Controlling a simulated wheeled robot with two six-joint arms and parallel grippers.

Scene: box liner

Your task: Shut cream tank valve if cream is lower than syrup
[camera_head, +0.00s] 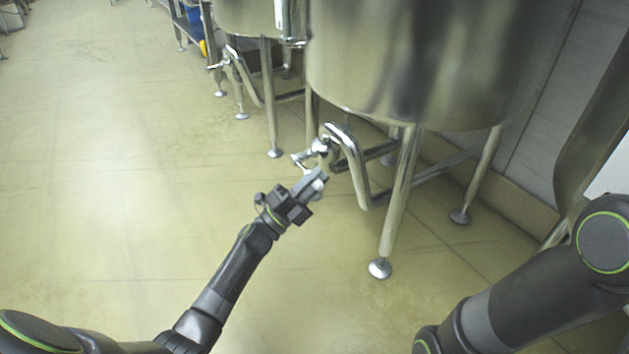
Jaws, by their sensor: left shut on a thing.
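A large steel tank (410,60) stands on metal legs at the upper right. A bent outlet pipe (352,160) comes from under it and ends in a small metal valve (319,147). My left gripper (314,176) is at this valve, shut on its handle (303,163); the fingers partly hide the handle. A second steel tank (248,18) stands behind, with its own outlet pipe and valve (219,64). No labels or liquid levels can be read, so I cannot tell which tank holds cream. My right gripper is out of view; only my right arm shows.
The near tank's front leg (402,205) stands just right of the outlet pipe. A tiled wall (560,100) closes off the right side. A shelf or rack (190,28) stands at the back. The floor (110,170) at left is clear.

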